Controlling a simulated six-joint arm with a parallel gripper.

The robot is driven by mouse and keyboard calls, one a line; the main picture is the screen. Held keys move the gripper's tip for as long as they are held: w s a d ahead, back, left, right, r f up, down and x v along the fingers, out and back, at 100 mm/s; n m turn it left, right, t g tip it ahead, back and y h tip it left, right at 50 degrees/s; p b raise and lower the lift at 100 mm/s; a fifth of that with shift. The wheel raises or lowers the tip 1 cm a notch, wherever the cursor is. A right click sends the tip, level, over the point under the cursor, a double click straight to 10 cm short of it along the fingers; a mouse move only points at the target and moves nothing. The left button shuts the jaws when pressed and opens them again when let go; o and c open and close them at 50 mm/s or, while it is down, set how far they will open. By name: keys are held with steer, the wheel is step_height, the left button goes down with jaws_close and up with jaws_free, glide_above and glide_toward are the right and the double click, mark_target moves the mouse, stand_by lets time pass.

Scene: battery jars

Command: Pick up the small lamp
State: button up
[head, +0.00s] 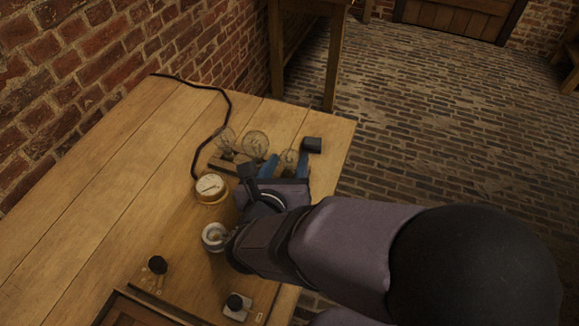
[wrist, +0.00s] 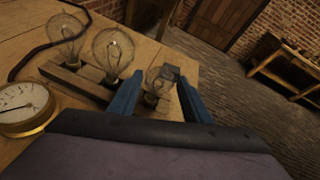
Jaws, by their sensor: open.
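The small lamp (head: 289,157) is a clear glass bulb at the right end of a row of three on the table. In the wrist view the small lamp (wrist: 156,82) shows between my blue fingers, partly overlapped by the right finger's dark tip. My gripper (head: 279,158) is open around the lamp's place in the picture, and no grip on it shows. In the wrist view my gripper (wrist: 153,78) spans the lamp from left to right. I cannot tell whether either finger touches the glass. Two larger bulbs (head: 255,146) (head: 225,140) stand to its left.
A wooden strip (wrist: 75,82) bears the bulbs. A round brass-rimmed gauge (head: 211,188) sits left of my gripper, with a black cable (head: 228,108) behind it. A glass jar (head: 214,236) stands close to my wrist. The table's right edge is near the lamp.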

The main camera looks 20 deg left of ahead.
mark_target(293, 150)
steer(key=shift+p+x, duration=0.45)
steer(key=shift+x, duration=2.75)
steer(key=c, duration=0.9)
steer(key=shift+c, duration=0.2)
step_height(293, 150, up, 10)
steer(key=s+a+r+n+g+y+p, duration=0.1)
steer(key=s+a+n+y+p, duration=0.3)
steer(key=s+a, duration=0.8)
steer(key=s+d+f+y, duration=0.1)
steer(key=s+d, duration=0.1)
steer(key=s, duration=0.7)
steer(key=shift+d+f+n+g, duration=0.3)
steer(key=shift+f+g, duration=0.05)
steer(key=shift+g, duration=0.05)
